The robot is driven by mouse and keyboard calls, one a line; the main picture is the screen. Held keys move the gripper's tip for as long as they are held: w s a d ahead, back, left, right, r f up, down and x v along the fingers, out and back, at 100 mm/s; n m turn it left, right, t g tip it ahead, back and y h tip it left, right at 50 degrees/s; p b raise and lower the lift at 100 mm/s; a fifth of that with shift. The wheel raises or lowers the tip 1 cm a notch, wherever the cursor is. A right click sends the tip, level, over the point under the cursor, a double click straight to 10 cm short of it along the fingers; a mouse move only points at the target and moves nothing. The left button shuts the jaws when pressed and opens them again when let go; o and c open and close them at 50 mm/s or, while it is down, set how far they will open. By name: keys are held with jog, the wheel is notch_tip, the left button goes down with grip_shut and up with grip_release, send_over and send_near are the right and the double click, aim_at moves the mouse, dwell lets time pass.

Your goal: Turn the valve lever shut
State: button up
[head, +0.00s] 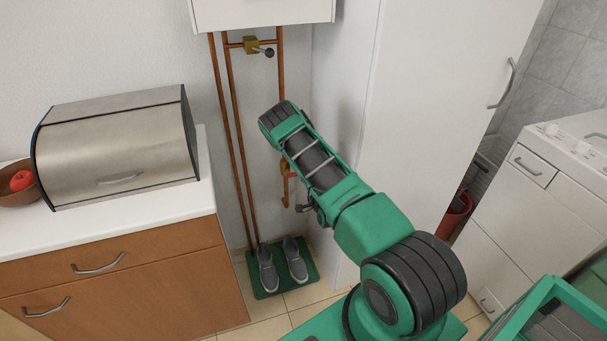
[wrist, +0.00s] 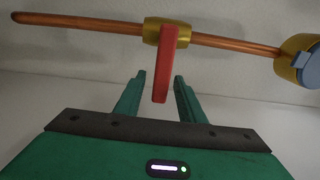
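The valve has a brass body (wrist: 166,30) on a copper pipe (wrist: 90,25) and a red lever (wrist: 165,62). In the wrist view the lever stands out crosswise to the pipe, its free end towards my gripper (wrist: 158,78). The two green fingers are open, one on each side of the lever's free end in the picture. I see no clear contact, and I cannot tell how deep the lever sits between them. In the head view the red and brass valve (head: 285,168) shows small beside my arm, which hides part of it and of my gripper (head: 303,207).
Another brass valve (head: 251,45) with a dark knob sits higher on the pipes. A tall white cabinet (head: 400,110) stands close on the right. A counter with a metal bread box (head: 120,145) is on the left. Shoes on a green mat (head: 270,290) lie below.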

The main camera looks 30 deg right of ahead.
jog(key=v, duration=1)
jog(key=shift+s, duration=0.35)
jog(key=shift+a, duration=0.1)
